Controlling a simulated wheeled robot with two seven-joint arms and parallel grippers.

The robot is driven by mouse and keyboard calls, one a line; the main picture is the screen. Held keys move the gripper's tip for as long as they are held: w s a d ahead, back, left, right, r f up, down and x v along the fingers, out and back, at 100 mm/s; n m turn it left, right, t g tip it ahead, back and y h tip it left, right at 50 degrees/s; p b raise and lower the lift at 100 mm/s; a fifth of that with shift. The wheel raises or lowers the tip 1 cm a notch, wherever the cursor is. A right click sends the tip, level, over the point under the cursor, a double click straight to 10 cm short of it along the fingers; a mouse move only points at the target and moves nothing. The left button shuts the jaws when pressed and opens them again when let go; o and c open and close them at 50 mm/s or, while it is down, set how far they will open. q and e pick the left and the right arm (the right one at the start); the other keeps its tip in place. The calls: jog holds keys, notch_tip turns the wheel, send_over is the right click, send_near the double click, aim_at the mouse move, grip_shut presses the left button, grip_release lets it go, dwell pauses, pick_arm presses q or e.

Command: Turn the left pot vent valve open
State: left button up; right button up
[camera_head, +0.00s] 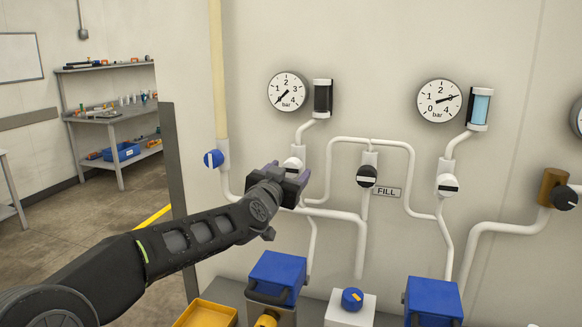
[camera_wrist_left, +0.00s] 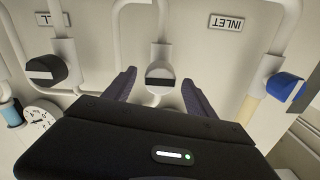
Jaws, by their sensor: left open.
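A white valve knob (camera_head: 292,163) with a dark bar across it sits on the white pipe below the left gauge and the dark tube. It also shows in the left wrist view (camera_wrist_left: 160,73), its bar lying crosswise in the picture. I take it for the left pot vent valve, though no label on it shows. My left gripper (camera_head: 288,174) is open, its two purple fingers reaching to either side of this knob in the wrist view (camera_wrist_left: 160,90). I see no clear contact. In the head view the gripper hides the knob's lower part. My right gripper is not in view.
A blue valve (camera_head: 213,159) is left of the knob and a black valve (camera_head: 367,176) by the FILL label is right. A similar white valve (camera_head: 447,184) is farther right. Blue-topped boxes (camera_head: 275,275) and a yellow tray (camera_head: 206,314) stand below. Pipes run close around.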

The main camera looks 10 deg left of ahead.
pick_arm(q)
jog(key=shift+w+d, duration=0.1)
jog(key=shift+w, duration=0.85)
jog(key=shift+c, duration=0.4)
jog(key=c, duration=1.3)
